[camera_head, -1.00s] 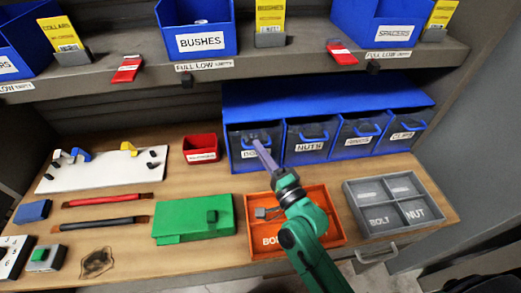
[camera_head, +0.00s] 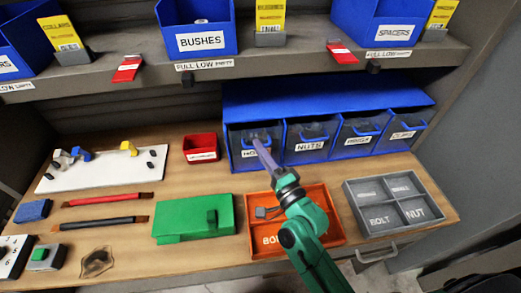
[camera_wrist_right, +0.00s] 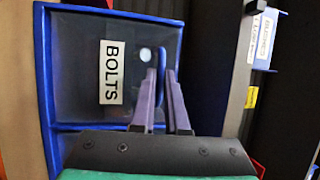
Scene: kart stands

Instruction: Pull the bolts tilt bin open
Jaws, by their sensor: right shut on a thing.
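The bolts tilt bin (camera_head: 237,145) is the leftmost clear-fronted bin of the blue bin unit (camera_head: 320,97) at the back of the bench. Its front looks closed or nearly so, in line with the bins beside it. In the right wrist view its front (camera_wrist_right: 80,85) fills the left half, with the BOLTS label readable. My right gripper (camera_head: 258,143) reaches in from the front right, its purple fingers at the bin's blue handle. My left gripper is not in view.
An orange tray (camera_head: 336,233) lies under my right forearm, with a grey divided tray (camera_head: 350,192) to its right. A green box (camera_head: 180,218) and a small red bin (camera_head: 201,139) stand to the left. A shelf (camera_head: 290,57) overhangs the back.

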